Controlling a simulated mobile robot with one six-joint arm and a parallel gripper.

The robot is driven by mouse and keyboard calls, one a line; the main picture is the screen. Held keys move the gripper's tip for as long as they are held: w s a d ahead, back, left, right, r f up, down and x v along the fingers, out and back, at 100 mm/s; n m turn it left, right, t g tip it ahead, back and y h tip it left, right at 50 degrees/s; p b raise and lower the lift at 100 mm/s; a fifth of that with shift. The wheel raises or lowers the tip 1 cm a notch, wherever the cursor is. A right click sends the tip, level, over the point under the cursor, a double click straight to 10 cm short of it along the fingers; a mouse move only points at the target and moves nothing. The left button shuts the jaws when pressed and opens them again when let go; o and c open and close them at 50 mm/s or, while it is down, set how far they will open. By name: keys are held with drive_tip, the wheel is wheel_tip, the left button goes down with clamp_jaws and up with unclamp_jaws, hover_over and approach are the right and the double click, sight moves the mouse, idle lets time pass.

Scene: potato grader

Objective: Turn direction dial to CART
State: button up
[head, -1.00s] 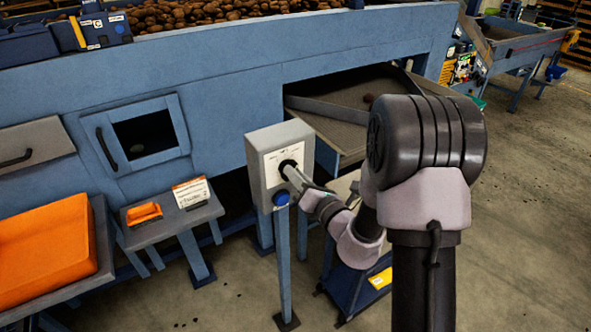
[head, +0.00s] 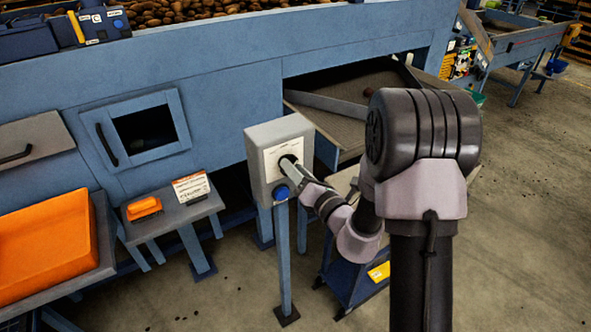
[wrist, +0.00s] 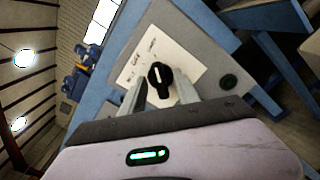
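The direction dial is a black knob (wrist: 160,80) with a white pointer line, on a pale label plate (wrist: 168,52) of a grey control box (head: 259,186). The pointer line runs nearly up and down in the wrist view. The plate has small markings, too small to read surely. My gripper (wrist: 160,90) is at the dial, with one finger on each side of the knob and gaps showing beside it. In the head view my gripper (head: 294,166) reaches the box face from the right and hides most of the dial.
A round button (head: 281,193) sits low on the box face, which stands on a blue post (head: 284,260). An orange tray (head: 50,245) and a small table (head: 195,209) stand left. The blue grader (head: 215,65) is behind. Floor is open at right.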

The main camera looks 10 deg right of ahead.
drive_tip(key=p+v, duration=1)
drive_tip(key=v, duration=0.7)
drive_tip(key=shift+s+p, duration=0.2)
drive_tip(key=shift+p, duration=0.1)
